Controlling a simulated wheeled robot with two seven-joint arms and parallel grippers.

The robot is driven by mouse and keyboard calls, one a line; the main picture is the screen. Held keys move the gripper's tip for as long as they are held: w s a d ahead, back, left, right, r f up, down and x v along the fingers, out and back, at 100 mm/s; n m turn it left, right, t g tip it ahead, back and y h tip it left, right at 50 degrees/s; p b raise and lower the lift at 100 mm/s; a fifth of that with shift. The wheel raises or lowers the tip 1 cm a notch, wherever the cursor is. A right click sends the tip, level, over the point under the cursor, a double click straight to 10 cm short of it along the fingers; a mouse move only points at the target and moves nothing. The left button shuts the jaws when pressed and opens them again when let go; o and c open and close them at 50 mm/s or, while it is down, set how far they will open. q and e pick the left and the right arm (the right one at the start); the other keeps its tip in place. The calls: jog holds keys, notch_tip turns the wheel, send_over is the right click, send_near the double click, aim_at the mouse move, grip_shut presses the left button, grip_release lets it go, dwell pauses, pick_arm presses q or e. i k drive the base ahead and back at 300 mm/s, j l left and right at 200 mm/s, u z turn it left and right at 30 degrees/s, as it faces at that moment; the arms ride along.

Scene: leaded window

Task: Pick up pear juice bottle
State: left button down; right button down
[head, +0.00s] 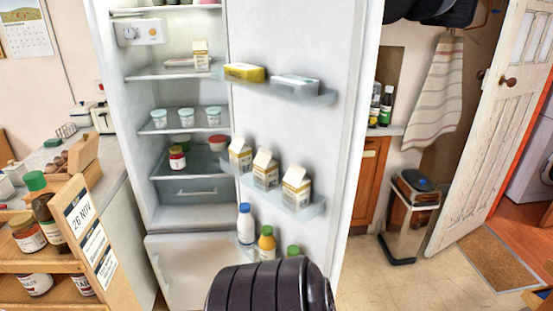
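No label that I can read names pear juice. Three bottles stand low in the open fridge door: a white bottle with a blue cap (245,224), an orange-yellow bottle (266,243), and one of which little more than the green cap (293,251) shows. A dark ribbed part of my own body covers the lower part of that door shelf. A dark brown bottle with a green cap (45,212) stands on the wooden rack at the left. Which of these is the pear juice I cannot tell. Neither of my grippers is in view.
The fridge door (335,130) stands open, with cartons (265,169) on its middle shelf. The wooden rack (97,232) with jars is at the left. A pedal bin (410,215) and an open white door (490,130) are at the right, with clear floor (385,280) before them.

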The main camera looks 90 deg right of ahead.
aim_at(267, 242)
jog(key=i+z, duration=0.1)
jog(key=z, duration=0.75)
jog(key=i+j+z, duration=0.1)
jog(key=z, duration=0.35)
jog(key=j+z, duration=0.1)
jog(key=z, duration=0.35)
jog(key=i+j+z, duration=0.1)
jog(key=z, duration=0.3)
jog(key=j+z, duration=0.15)
jog(key=z, duration=0.3)
jog(key=j+z, duration=0.5)
jog(key=k+j+z, duration=0.1)
jog(key=j+z, duration=0.35)
jog(key=k+j+z, duration=0.15)
jog(key=j+z, duration=0.15)
jog(key=z, duration=0.2)
